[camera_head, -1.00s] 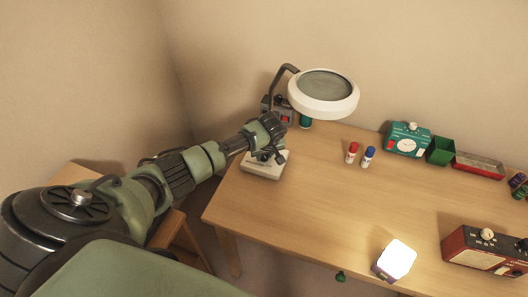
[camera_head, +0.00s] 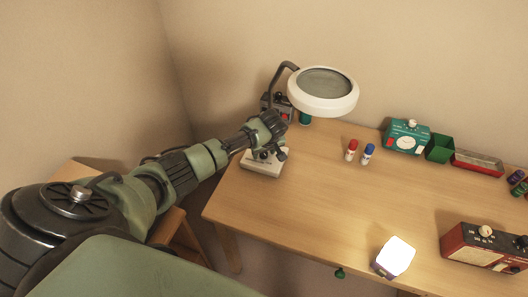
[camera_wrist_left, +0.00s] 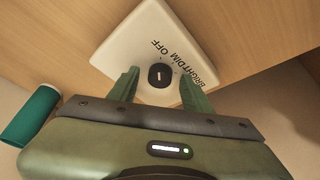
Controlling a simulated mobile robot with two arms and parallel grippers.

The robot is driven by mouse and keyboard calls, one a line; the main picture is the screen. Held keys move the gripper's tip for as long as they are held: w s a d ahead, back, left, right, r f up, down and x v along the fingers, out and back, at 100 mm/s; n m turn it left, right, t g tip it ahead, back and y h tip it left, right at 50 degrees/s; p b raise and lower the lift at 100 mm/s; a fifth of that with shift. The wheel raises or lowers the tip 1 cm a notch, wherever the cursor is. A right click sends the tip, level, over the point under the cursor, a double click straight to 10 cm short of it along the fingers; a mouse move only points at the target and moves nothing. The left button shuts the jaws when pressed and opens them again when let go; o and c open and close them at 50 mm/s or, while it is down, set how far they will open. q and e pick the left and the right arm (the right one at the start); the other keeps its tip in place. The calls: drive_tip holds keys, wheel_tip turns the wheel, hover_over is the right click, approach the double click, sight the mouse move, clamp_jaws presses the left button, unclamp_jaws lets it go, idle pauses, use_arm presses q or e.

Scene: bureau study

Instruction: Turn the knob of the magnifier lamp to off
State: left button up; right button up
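The magnifier lamp has a white ring head with a grey lens (camera_head: 323,83), a dark bent arm and a pale base (camera_head: 262,169) near the table's left end. In the left wrist view its base (camera_wrist_left: 128,48) bears the words OFF, DIM and BRIGHT beside a round black knob (camera_wrist_left: 160,77). The knob's white mark runs roughly up and down there; I cannot tell which end points. My left gripper (camera_head: 273,155) is over the base. Its green fingers (camera_wrist_left: 160,88) are apart, one on each side of the knob, with gaps visible. My right gripper is out of view.
A dark device with a red part (camera_head: 281,108) and a green cylinder (camera_head: 305,118) stand behind the base. Red-capped (camera_head: 351,150) and blue-capped (camera_head: 368,154) bottles, a teal timer (camera_head: 407,137), a glowing cube (camera_head: 394,258) and a red radio (camera_head: 485,248) stand to the right. The table's middle is clear.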

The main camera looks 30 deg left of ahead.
use_arm(q)
drive_tip(key=v, duration=0.7)
drive_tip(key=shift+r, duration=0.35)
drive_tip(key=shift+s, duration=0.15)
